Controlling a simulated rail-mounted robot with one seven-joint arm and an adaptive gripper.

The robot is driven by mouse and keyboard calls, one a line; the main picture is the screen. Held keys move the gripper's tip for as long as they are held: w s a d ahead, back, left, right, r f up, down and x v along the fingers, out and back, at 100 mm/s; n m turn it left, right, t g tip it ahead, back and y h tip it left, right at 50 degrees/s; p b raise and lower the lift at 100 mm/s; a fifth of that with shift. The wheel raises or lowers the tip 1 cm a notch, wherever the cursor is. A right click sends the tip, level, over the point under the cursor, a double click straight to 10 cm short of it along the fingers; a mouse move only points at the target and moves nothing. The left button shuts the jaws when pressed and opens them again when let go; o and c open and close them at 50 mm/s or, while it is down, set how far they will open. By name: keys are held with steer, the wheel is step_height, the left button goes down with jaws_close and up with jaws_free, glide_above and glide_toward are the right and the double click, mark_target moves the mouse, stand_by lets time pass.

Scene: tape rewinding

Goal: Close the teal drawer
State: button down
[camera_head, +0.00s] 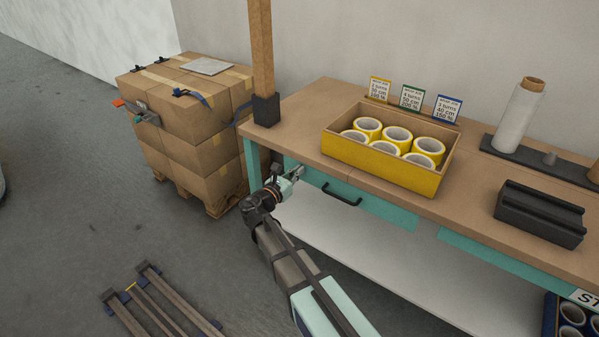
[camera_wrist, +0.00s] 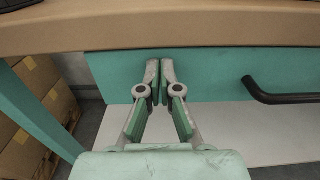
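The teal drawer (camera_head: 378,207) is under the left part of the wooden workbench top, with a black bar handle (camera_head: 342,196) on its front. Its front lies close under the bench edge; I cannot tell whether a small gap remains. In the wrist view the teal front (camera_wrist: 215,70) fills the middle, with the handle (camera_wrist: 280,97) at the right. My gripper (camera_head: 296,172) is at the left part of the drawer front, left of the handle. In the wrist view its fingertips (camera_wrist: 160,64) are together, empty, and point at the front. Contact cannot be told.
A yellow-fronted box (camera_head: 380,165) of tape rolls stands on the bench (camera_head: 470,205) above the drawer. A wooden post (camera_head: 262,55) and stacked cartons (camera_head: 195,120) are at the left. A white shelf (camera_head: 400,270) lies below.

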steer(key=shift+w+r, duration=0.1)
steer(key=shift+w, duration=0.1)
steer(key=p+v, duration=0.1)
steer(key=v, duration=1.3)
steer(key=shift+s, duration=0.2)
